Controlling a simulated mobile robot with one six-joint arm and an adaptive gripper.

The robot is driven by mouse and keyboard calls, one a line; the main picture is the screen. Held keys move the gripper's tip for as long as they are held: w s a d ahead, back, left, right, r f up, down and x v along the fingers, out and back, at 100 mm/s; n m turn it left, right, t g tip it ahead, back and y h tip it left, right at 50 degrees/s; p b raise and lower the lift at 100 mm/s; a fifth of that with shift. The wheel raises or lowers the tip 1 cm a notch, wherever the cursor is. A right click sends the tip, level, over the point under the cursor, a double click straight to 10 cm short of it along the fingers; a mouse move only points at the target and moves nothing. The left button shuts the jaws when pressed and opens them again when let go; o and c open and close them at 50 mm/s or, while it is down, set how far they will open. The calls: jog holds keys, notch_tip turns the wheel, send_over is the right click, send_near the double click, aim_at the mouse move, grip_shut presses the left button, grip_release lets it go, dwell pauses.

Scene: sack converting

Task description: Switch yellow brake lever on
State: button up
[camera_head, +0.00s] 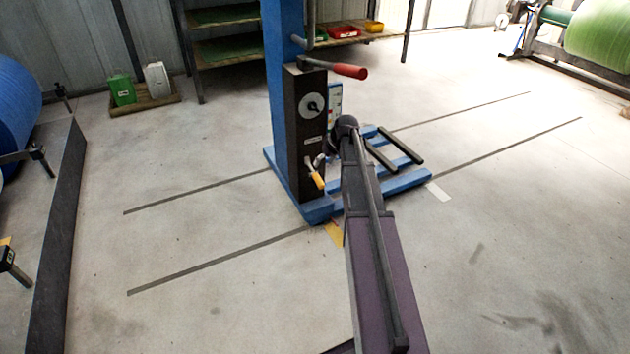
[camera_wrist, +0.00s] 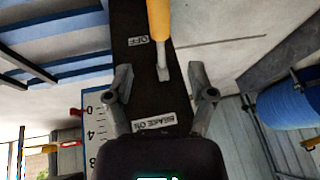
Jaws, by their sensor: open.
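The yellow brake lever (camera_head: 318,181) hangs low on the dark front panel (camera_head: 294,140) of the blue column, its handle pointing down. In the wrist view, which is turned over, the yellow handle (camera_wrist: 159,18) lies beside the OFF label (camera_wrist: 138,41). The BRAKE ON label (camera_wrist: 153,122) is at the other end of the lever's metal stem. My gripper (camera_wrist: 161,82) is open, with one finger on each side of the stem's pivot end. Its fingers appear clear of the lever, and the handle is beyond the fingertips. In the head view my arm partly hides the gripper.
A red-handled lever (camera_head: 348,71) and a round dial (camera_head: 312,105) are higher on the column. A numbered scale plate (camera_wrist: 95,122) is beside the panel. Blue base forks (camera_head: 405,182) spread on the floor. Open floor (camera_head: 200,240) lies left of the column.

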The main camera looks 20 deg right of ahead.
aim_at(316, 174)
jog(key=shift+b+x, duration=3.65)
jog(key=shift+x, duration=0.75)
grip_shut()
jog(key=shift+a, duration=0.1)
